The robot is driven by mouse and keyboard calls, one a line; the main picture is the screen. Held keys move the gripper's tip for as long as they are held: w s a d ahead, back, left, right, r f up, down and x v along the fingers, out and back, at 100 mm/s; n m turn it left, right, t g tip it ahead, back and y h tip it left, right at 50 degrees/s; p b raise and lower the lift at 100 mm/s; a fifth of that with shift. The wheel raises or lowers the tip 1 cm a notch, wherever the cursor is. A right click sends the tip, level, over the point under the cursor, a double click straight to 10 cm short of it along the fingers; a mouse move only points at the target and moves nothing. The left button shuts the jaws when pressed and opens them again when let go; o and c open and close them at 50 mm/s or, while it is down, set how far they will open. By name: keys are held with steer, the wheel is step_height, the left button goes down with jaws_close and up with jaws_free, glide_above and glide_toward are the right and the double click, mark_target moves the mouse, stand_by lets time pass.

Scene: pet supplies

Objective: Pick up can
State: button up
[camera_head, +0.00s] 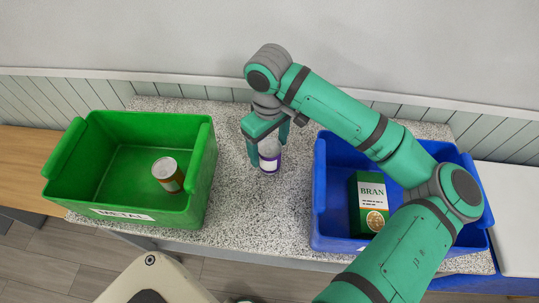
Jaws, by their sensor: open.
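A can (270,157) with a purple and white label and a pale grey top stands upright on the speckled counter, between the two bins. My gripper (268,142) comes down over it from above, its fingers around the can's upper part. The gripper is open; I cannot tell whether either finger touches the can. The fingers and palm hide part of the can's upper side. A second can (168,175), brown with a metal lid, stands inside the green bin.
The green bin (200,165) labelled METAL stands at the left. The blue bin (319,195) at the right holds a green and white BRAN box (369,204); my arm passes above this bin. The speckled counter (255,215) in front of the can is clear.

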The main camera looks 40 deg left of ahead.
steer(key=shift+w+d+f, duration=0.15)
steer(key=shift+f, duration=2.15)
steer(key=c, duration=1.1)
steer(key=shift+c, duration=0.2)
steer(key=shift+r, duration=0.1)
step_height(320, 180, up, 17)
steer(key=s+a+r, duration=0.4)
steer(key=s+a, duration=0.3)
steer(key=s, duration=0.1)
steer(key=s+a+r, duration=0.4)
steer(key=s+a, duration=0.3)
steer(key=a, duration=0.1)
steer(key=s+a+f, duration=0.1)
steer(key=s+a, duration=1.2)
steer(key=s, duration=0.1)
steer(key=shift+s+a, duration=0.2)
steer(key=shift+a, duration=0.1)
steer(key=shift+f, duration=0.1)
